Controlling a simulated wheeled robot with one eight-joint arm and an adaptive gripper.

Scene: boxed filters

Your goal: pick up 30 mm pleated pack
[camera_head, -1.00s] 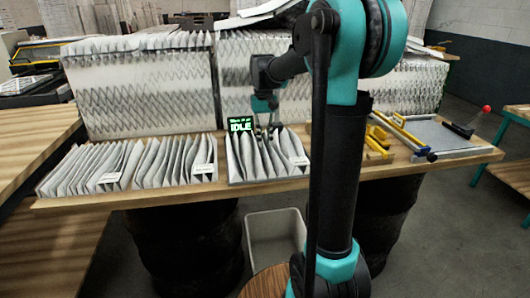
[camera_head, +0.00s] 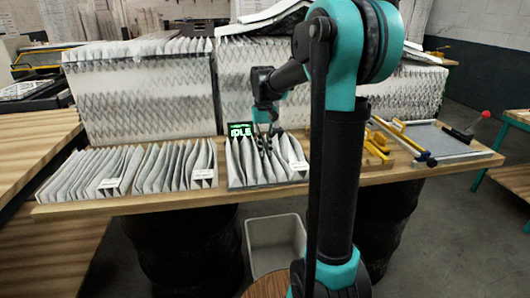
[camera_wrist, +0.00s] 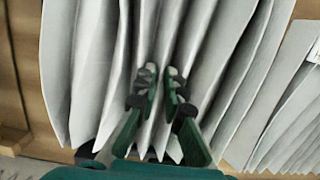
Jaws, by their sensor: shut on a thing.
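A pleated pack (camera_head: 262,178) of grey-white folds stands at the table's front edge, just left of my arm. A small white label sits on its right side; its print is too small to read, so I cannot confirm the 30 mm size. My gripper (camera_head: 265,140) is down at the top of this pack. In the wrist view my gripper (camera_wrist: 161,78) is shut on a fold of the pleated pack (camera_wrist: 205,45), with other folds spread on both sides. The pack appears to rest on the table.
Two more labelled pleated packs, one far left (camera_head: 85,175) and one middle (camera_head: 178,168), stand left along the wooden table (camera_head: 140,202). Large filter blocks (camera_head: 140,95) stand behind. A green-lit IDLE display (camera_head: 240,130) is beside my gripper. Yellow tools (camera_head: 377,147) lie right.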

